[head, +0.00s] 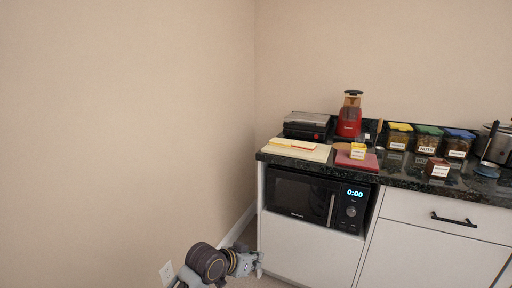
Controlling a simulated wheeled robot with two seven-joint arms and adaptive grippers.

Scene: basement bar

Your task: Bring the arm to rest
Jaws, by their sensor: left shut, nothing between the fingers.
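My left gripper (259,263) shows low in the head view, at the end of my left arm (207,263) that comes in from the bottom. It is shut and empty. It is in front of the white cabinet's lower left edge, well below the counter top; I cannot tell whether it touches the cabinet. My right gripper is not in view.
A dark counter (395,177) holds a cutting board (297,150), a red blender (350,117), a black grill (307,126) and several labelled jars. A microwave (300,199) sits below it. A bare wall (130,130) is at left.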

